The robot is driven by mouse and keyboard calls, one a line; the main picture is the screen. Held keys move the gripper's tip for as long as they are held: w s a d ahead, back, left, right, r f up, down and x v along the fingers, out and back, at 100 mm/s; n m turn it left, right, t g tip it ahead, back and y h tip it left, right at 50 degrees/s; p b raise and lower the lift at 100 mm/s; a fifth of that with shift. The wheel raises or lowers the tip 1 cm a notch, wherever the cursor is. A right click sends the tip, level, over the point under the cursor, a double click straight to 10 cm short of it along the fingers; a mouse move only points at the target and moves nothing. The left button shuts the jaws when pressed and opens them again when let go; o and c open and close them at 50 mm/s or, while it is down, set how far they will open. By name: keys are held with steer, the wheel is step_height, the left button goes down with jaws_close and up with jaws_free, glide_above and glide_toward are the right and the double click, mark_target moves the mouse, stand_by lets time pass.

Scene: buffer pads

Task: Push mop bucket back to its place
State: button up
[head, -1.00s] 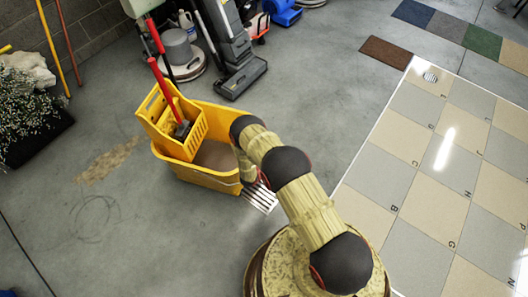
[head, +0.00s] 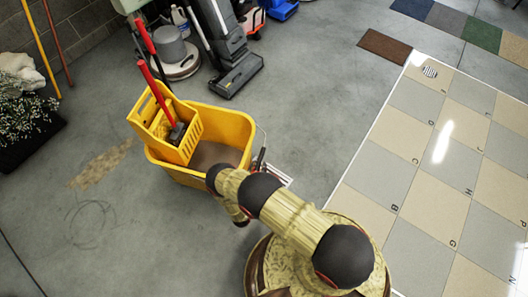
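The yellow mop bucket (head: 231,121) stands upright on the grey floor, left of my arm. Its yellow wringer (head: 187,141), with a red handle (head: 153,83), sits at its left end. Brownish contents show inside. A thin wire handle with a dark grip hangs at its right end. My arm reaches left from my base to the bucket's lower right side, then bends down. Its dark end (head: 241,222) shows low, just below the bucket in the picture. The fingers cannot be made out, and whether the arm touches the bucket cannot be told.
A floor machine (head: 176,60) and an upright vacuum (head: 234,68) stand behind the bucket. A plant in a dark planter (head: 30,140) is at the left wall. Floor left and front is clear; tiles (head: 405,160) lie right.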

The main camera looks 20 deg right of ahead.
mark_target(261, 155)
steer(key=shift+w+a+r, duration=0.1)
steer(key=shift+b+x, duration=1.1)
steer(key=shift+x, duration=2.7)
steer(key=shift+c, duration=1.1)
jaws_close()
